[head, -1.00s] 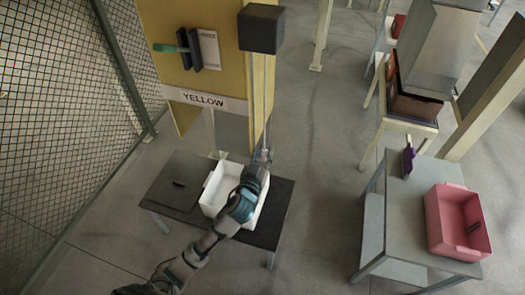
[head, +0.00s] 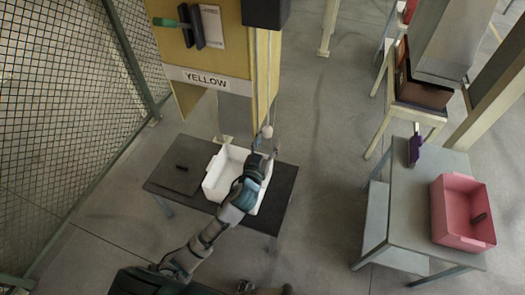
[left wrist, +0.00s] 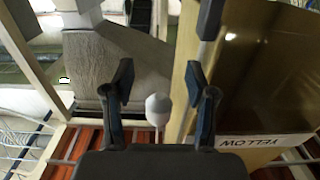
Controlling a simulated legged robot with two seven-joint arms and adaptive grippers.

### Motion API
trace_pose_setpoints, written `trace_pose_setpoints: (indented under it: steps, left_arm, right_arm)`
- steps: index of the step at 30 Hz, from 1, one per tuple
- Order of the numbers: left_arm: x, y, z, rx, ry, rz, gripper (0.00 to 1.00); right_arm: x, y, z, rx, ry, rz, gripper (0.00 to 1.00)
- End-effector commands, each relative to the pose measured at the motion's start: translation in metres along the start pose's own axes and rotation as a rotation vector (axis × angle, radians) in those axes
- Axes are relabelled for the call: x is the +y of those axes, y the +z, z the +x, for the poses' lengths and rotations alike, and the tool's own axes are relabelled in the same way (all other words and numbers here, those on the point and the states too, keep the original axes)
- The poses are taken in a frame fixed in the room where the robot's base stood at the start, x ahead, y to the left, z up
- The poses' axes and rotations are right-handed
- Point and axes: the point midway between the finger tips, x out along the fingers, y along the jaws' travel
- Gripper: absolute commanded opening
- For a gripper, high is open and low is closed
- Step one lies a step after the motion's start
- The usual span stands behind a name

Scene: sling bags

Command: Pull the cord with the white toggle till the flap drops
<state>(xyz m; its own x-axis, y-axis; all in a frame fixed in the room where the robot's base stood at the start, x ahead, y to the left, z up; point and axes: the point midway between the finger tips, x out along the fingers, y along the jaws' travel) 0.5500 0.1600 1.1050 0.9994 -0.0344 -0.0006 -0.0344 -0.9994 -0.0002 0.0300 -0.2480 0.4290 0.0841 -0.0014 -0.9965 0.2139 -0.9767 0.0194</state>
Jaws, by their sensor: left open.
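The white toggle (head: 267,131) hangs upright on a thin cord (head: 268,85) beside the right edge of a yellow cabinet (head: 220,50) labelled YELLOW. My left gripper (head: 264,149) is open and empty, just below the toggle in the head view. In the left wrist view, the toggle (left wrist: 158,106) shows between the two spread fingers of the left gripper (left wrist: 162,98); I see no contact. I cannot clearly make out the flap.
A white bin (head: 212,182) stands on a dark low table (head: 165,180) under the cabinet. A grey table (head: 410,215) at right bears a pink bin (head: 447,232) and a purple-handled tool (head: 415,148). A mesh fence (head: 60,120) stands at left.

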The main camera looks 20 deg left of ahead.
Motion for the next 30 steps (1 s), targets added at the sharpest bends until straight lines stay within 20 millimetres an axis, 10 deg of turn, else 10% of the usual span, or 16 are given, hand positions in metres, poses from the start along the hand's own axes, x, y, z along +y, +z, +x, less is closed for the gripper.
trace_pose_setpoints:
  steps: [15,30]
  left_arm:
    - [-0.002,0.003,-0.099,-0.005,0.0,-0.003,0.57]
    - [-0.002,0.003,-0.111,-0.004,-0.001,-0.002,0.57]
  right_arm:
    - [-0.004,-0.001,0.0,0.0,-0.005,0.001,0.4]
    - [-0.005,-0.001,0.0,0.0,-0.005,0.001,0.4]
